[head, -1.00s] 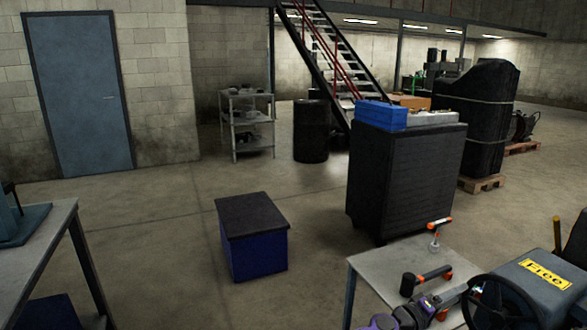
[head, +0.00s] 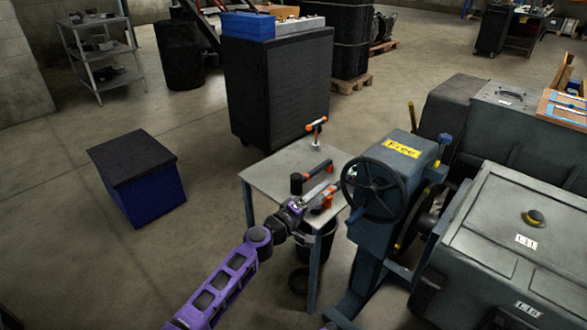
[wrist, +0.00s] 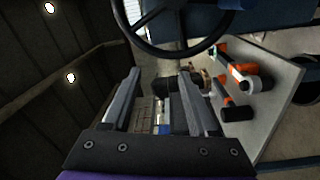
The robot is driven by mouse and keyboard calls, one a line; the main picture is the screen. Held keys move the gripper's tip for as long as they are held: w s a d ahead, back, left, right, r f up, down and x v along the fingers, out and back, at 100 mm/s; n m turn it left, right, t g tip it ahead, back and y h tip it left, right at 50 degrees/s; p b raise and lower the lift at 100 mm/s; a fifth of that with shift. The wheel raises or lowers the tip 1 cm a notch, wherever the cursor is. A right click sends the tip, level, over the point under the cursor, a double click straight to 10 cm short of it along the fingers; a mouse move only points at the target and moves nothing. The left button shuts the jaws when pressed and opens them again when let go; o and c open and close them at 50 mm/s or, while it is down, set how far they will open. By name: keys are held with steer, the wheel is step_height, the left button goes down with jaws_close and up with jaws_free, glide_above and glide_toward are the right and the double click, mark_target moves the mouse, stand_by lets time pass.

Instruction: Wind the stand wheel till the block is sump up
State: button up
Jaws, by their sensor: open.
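The stand wheel (head: 375,190) is a black spoked handwheel on the near face of the blue-grey stand head (head: 385,165). The head carries a yellow "Free" label (head: 402,148). My gripper (head: 332,192) is just left of the wheel, over the small table. In the wrist view my gripper (wrist: 160,78) shows two grey fingers spread apart with nothing held. The wheel's rim (wrist: 165,50) arcs across the top of that view, beyond the fingertips; I see no contact. Behind the stand head, dark machinery is partly hidden; I cannot tell which way up the block is.
A small grey table (head: 265,180) beside the stand holds orange-and-black tools (head: 318,170), close to my gripper. A large grey-green casing (head: 510,240) fills the right. A dark cabinet (head: 275,90) stands behind, and a blue box (head: 140,185) sits on open floor at left.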

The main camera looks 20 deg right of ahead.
step_height(320, 180, down, 10)
steer(key=s+d+m+y, duration=0.2)
steer(key=d+m+y, duration=0.1)
steer(key=m, duration=0.7)
steer(key=n+h+b, duration=0.3)
steer(key=n+b, duration=0.1)
steer(key=n, duration=2.7)
glide_toward(348, 224)
steer(key=x, duration=1.1)
steer(key=shift+w, duration=0.1)
jaws_close()
steer(key=shift+f, duration=0.1)
